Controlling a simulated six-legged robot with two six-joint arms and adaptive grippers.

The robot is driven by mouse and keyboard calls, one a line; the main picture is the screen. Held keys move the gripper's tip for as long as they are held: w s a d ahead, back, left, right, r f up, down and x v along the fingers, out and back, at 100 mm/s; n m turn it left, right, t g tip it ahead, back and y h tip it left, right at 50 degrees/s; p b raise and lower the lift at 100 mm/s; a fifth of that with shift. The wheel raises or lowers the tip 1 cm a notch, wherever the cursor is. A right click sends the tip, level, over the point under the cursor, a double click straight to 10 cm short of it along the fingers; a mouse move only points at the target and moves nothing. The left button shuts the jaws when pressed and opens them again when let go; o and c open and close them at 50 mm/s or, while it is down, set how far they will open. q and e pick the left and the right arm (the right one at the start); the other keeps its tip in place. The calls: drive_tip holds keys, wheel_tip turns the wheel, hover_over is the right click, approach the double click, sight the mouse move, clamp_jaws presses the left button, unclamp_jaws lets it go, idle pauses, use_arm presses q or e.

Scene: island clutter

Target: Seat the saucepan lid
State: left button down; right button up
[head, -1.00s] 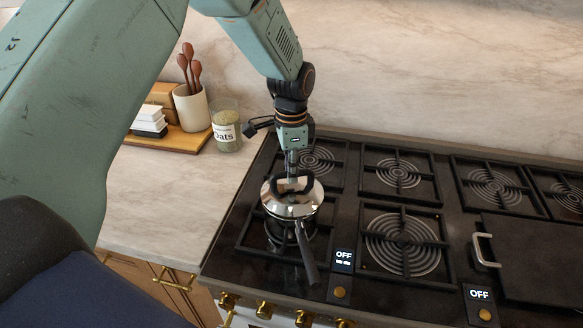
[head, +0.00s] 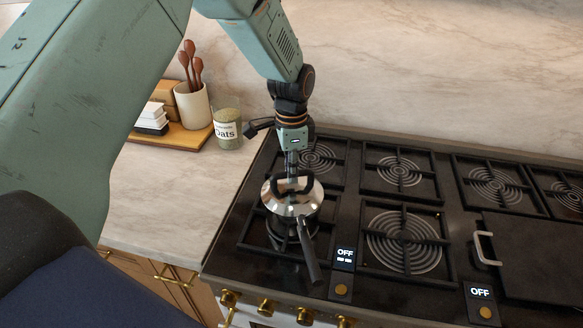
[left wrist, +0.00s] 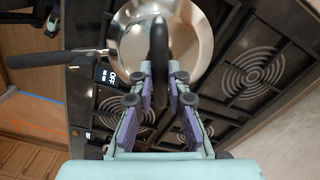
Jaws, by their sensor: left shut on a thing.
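The saucepan lid (head: 301,205) is a shiny steel disc with a black loop handle. It lies over the top of the saucepan, roughly centred; I cannot tell whether its rim is flush all round. The saucepan (head: 307,256) stands on the front left burner, its dark long handle pointing toward the front of the stove. My left gripper (head: 291,175) comes down from above and is shut on the lid's handle. In the left wrist view the fingers (left wrist: 160,72) close on the black handle above the lid (left wrist: 192,40), and the saucepan handle (left wrist: 45,60) sticks out left. My right gripper is not in view.
The other burners (head: 403,240) are bare, and a dark griddle plate (head: 535,255) with a metal handle lies at right. An oats jar (head: 228,132), a crock of wooden spoons (head: 192,108) and a wooden tray (head: 188,138) stand on the counter at back left.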

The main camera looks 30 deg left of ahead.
use_arm(q)
drive_tip(key=shift+w+d+f, duration=0.1)
drive_tip(key=shift+d+f, duration=0.05)
drive_tip(key=shift+f, duration=0.2)
drive_tip(key=c, duration=1.3)
unclamp_jaws()
drive_tip(key=shift+o, duration=0.4)
drive_tip(key=shift+r, duration=0.1)
wheel_tip(320, 180, up, 12)
